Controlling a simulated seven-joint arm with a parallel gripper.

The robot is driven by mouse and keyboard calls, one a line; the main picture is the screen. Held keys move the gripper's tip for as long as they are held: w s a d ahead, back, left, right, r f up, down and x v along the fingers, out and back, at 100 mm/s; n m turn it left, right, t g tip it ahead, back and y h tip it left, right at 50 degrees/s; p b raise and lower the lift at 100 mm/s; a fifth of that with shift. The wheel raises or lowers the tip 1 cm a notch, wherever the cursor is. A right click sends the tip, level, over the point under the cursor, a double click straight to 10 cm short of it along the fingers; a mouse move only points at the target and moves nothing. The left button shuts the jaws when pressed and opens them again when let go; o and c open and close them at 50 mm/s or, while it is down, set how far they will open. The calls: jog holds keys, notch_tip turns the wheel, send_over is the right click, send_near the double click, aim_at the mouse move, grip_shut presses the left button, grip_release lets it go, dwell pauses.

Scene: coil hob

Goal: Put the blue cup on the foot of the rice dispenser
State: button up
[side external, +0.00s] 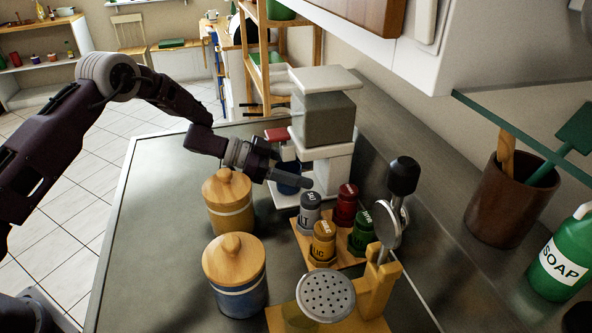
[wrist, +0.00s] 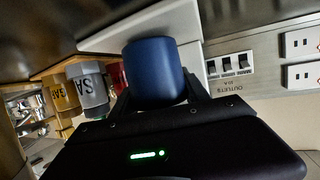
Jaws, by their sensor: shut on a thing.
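The blue cup (wrist: 154,72) is between my gripper's fingers in the wrist view. In the side view the cup (side external: 289,182) shows dark blue, partly hidden behind my gripper (side external: 287,178). My gripper is shut on the cup. The rice dispenser (side external: 323,118) has a clear grey hopper, a white body and a red piece at its left. Its white foot (side external: 283,199) spreads out below the cup. The cup is over or on this foot; I cannot tell whether its base touches. A white part of the dispenser (wrist: 190,22) shows behind the cup in the wrist view.
Several spice jars (side external: 324,242) stand on a wooden tray just in front of the dispenser. Two wooden-lidded canisters (side external: 228,202) stand left of them. A utensil stand (side external: 379,280) is nearer the camera. The counter's left strip (side external: 160,220) is clear.

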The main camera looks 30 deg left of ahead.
jog(key=shift+f, duration=0.4)
dwell(0.3)
jog(key=o, duration=1.4)
